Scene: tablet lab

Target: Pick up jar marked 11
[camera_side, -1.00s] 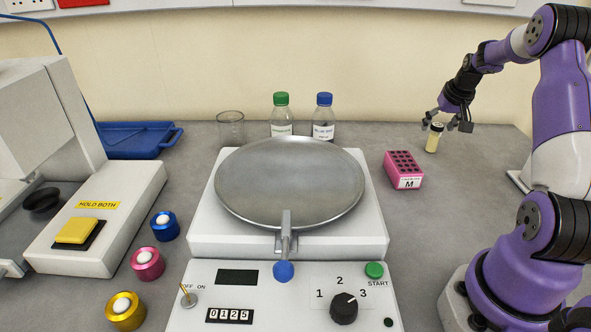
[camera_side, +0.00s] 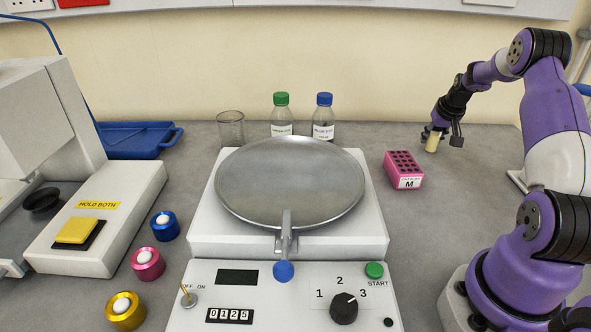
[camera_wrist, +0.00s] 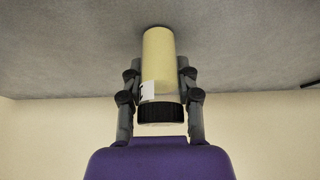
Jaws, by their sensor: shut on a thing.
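The jar (camera_side: 432,144) is a small pale-yellow cylinder with a black ridged lid. It stands upright on the grey bench at the back right, behind the pink rack. My gripper (camera_side: 434,132) comes down over its top. In the wrist view my gripper (camera_wrist: 160,84) has one finger on each side of the jar (camera_wrist: 159,58), shut on it near the lid end. A white label with a dark mark shows at the jar's edge; its number cannot be read. In the side view my gripper hides the lid.
The pink rack (camera_side: 403,170) marked M stands in front and left of the jar. A white machine with a grey metal pan (camera_side: 290,185) fills the middle. Two capped bottles (camera_side: 323,118) and a glass beaker (camera_side: 231,128) stand behind it. Bench around the jar is clear.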

